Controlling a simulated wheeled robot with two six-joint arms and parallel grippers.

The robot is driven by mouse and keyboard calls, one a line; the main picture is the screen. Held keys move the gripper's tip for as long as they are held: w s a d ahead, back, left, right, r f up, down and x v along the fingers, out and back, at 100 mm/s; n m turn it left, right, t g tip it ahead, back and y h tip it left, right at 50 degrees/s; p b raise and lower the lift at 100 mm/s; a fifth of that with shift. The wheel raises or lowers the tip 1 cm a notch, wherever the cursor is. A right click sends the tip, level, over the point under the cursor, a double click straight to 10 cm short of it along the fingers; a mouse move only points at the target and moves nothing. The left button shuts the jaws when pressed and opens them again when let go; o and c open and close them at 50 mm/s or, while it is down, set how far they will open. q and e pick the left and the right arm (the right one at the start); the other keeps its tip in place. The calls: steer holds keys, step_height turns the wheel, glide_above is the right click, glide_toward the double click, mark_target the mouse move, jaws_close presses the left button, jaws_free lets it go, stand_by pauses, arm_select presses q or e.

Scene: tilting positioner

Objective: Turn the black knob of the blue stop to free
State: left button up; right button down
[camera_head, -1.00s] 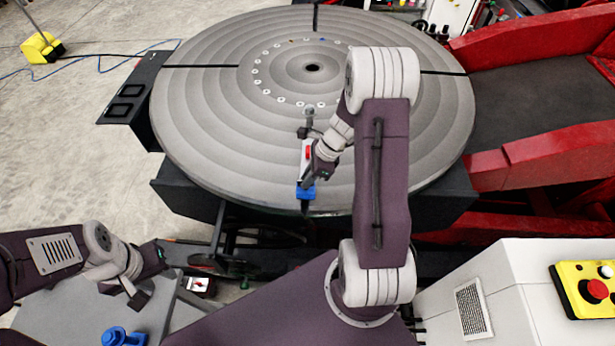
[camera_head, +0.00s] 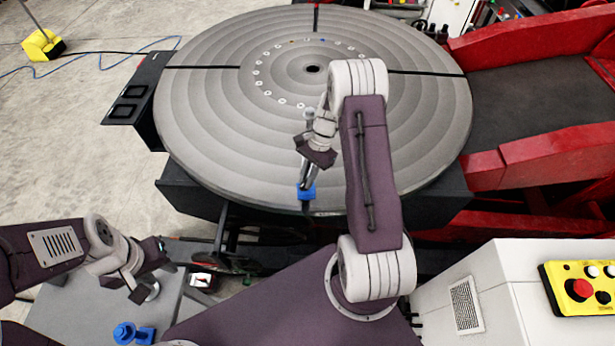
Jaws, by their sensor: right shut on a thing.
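The blue stop (camera_head: 306,193) sits at the near rim of the round grey turntable (camera_head: 240,170). A narrow grey bar of it runs up from the blue block to a small grey post (camera_head: 309,114). My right gripper (camera_head: 312,160) reaches down over this bar and is shut on the black knob. The jaws and wrist hide the knob, so its setting cannot be read. My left gripper (camera_head: 140,287) hangs over the grey table at the lower left, far from the stop. Its jaws are too small and dark to tell open or shut.
A blue part (camera_head: 125,333) lies on the grey table (camera_head: 75,310) at the lower left. A white cabinet with a yellow button box (camera_head: 585,287) stands at the lower right. Red framework (camera_head: 540,155) flanks the turntable on the right. The turntable's left side is clear.

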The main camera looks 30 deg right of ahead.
steer(key=shift+n, duration=0.5)
stand_by(1.0)
steer(key=c, duration=1.4)
jaws_free()
steer(key=shift+r, duration=0.1)
steer(key=b+v, duration=0.1)
steer(key=v, duration=0.8)
steer(key=shift+w+b, duration=0.15)
steer(key=shift+b, duration=0.25)
steer(key=shift+a, duration=0.15)
